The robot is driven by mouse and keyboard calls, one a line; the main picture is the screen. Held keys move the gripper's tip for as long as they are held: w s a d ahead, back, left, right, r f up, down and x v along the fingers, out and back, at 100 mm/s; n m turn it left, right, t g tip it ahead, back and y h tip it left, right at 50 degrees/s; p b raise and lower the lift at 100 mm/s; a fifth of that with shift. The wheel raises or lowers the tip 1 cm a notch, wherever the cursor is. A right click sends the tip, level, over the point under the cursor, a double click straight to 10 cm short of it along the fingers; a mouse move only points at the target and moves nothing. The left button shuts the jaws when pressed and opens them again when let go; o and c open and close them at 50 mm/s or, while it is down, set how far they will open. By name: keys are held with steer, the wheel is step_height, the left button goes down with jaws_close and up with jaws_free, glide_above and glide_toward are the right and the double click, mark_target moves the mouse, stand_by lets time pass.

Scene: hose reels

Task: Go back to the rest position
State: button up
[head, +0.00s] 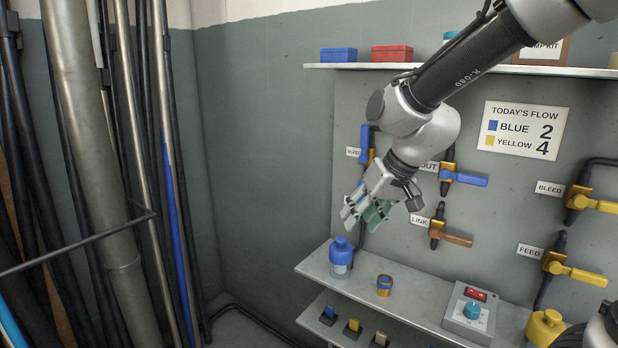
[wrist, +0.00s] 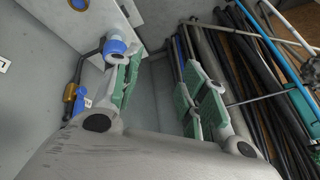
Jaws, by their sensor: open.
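My gripper (head: 362,213) hangs from my arm in front of the grey panel in the head view, above the left end of the shelf. Its fingers with green pads are apart, and nothing is between them. In the wrist view my gripper (wrist: 160,85) shows a wide gap between the pads. A blue bottle (head: 341,258) stands on the shelf (head: 420,300) below the fingers, apart from them. A valve with a blue handle (head: 368,140) is partly hidden behind my arm.
Valves with a blue (head: 465,179), an orange (head: 457,240) and yellow handles (head: 590,277) stick out of the panel. A small yellow-and-blue jar (head: 384,285) and a control box (head: 470,313) stand on the shelf. Pipes (head: 95,150) fill the left side. The grey wall between is clear.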

steer(key=s+d+r+m+h, duration=0.1)
steer(key=s+d+r+h, duration=0.1)
steer(key=s+d, duration=0.7)
steer(key=s+d+r+m+h, duration=0.2)
steer(key=s+d+r, duration=0.2)
steer(key=s+d, duration=0.6)
steer(key=d, duration=0.6)
steer(key=shift+t, duration=0.3)
